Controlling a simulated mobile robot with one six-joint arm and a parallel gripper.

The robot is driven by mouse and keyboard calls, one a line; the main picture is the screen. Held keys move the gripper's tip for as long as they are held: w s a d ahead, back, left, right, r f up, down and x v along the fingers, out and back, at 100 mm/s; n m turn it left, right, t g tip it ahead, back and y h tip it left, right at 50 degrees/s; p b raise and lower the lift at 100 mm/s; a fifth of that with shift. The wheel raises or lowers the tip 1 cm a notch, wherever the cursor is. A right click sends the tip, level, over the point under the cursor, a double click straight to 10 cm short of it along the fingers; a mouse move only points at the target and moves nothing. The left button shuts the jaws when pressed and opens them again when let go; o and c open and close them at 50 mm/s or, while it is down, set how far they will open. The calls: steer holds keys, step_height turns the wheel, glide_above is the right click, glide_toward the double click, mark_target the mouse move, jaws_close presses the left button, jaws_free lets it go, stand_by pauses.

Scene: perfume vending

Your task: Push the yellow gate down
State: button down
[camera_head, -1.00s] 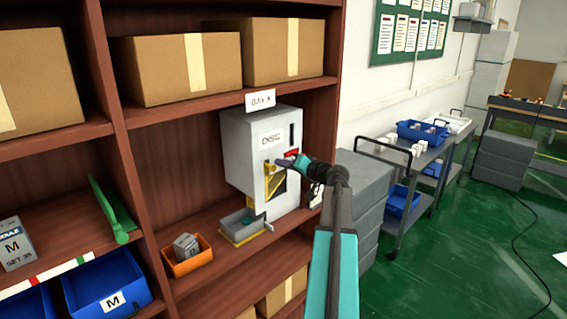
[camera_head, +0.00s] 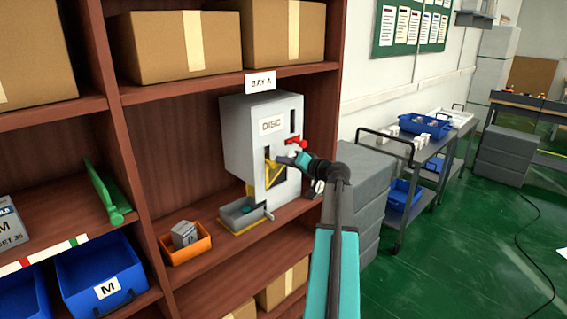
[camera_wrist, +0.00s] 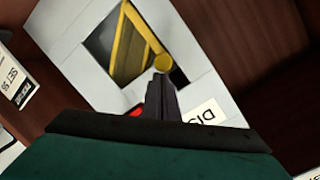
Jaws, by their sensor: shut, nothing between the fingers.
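The white dispenser (camera_head: 240,140) marked DISC stands on the shelf. Its yellow gate (camera_head: 275,174) shows as a slanted piece in the dark front opening. In the wrist view the yellow gate (camera_wrist: 135,45) lies across the opening, with a round yellow knob (camera_wrist: 164,63) at its edge. My gripper (camera_head: 283,160) is shut and empty in front of the dispenser. In the wrist view its fingertips (camera_wrist: 161,80) are right by the knob; I cannot tell whether they touch. The wrist body hides the lower part of that view.
A red part (camera_head: 296,142) is on the dispenser front near my gripper. A grey tray (camera_head: 232,221) sits below the opening. An orange bin (camera_head: 180,255) holding a grey box is to its left. The shelf's right side is close to the arm.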

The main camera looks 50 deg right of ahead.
steer(key=shift+f+b, duration=1.3)
steer(key=shift+f, duration=0.15)
steer(key=shift+a+f, duration=0.1)
steer(key=s+d+r+b, duration=0.2)
steer(key=s+r, duration=0.3)
steer(key=s, duration=0.5)
steer(key=shift+s+d+b, duration=0.2)
steer(key=shift+s+b, duration=0.1)
steer(key=shift+s, duration=0.05)
stand_by(0.4)
